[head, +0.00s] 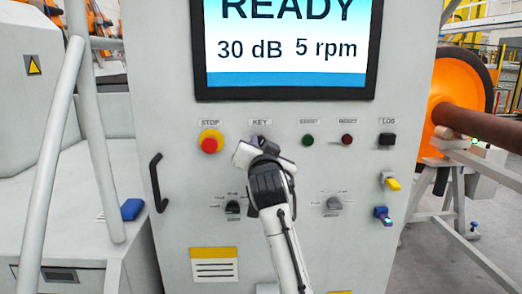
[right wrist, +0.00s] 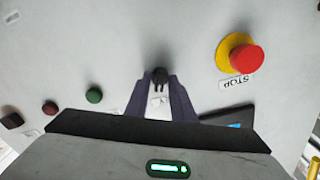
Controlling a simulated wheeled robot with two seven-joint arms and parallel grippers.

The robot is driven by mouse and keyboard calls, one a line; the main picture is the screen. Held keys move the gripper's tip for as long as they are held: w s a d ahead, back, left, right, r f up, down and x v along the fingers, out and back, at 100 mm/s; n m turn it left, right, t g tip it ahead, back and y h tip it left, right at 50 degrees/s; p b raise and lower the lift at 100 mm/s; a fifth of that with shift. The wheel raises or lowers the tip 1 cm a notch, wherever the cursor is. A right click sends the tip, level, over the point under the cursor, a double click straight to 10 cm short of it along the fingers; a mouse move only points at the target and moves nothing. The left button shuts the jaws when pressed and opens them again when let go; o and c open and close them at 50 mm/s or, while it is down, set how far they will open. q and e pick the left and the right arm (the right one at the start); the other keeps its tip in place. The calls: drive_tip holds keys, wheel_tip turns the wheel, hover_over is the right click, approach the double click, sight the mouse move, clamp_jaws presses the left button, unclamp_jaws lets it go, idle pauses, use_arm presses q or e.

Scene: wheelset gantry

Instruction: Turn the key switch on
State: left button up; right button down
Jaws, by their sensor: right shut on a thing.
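The key switch (right wrist: 159,74) is a small dark knob on the grey panel. In the right wrist view it sits between the fingertips of my right gripper (right wrist: 158,86), which is shut on it. In the head view the same gripper (head: 257,143) reaches the panel just below the KEY label (head: 260,122) and hides most of the switch. I cannot tell the switch's turned position. My left gripper is not in view.
The red STOP button (head: 210,142) on its yellow base is close to the left of the gripper. A green button (head: 308,140) and a red button (head: 347,140) are to the right. The screen (head: 288,45) above reads READY. A black handle (head: 158,182) stands out at the left.

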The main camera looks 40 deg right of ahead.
drive_tip(key=shift+m, duration=0.6)
drive_tip(key=c, duration=1.8)
unclamp_jaws()
drive_tip(key=b+v, duration=0.1)
drive_tip(key=v, duration=0.9)
drive_tip(key=shift+s, duration=0.15)
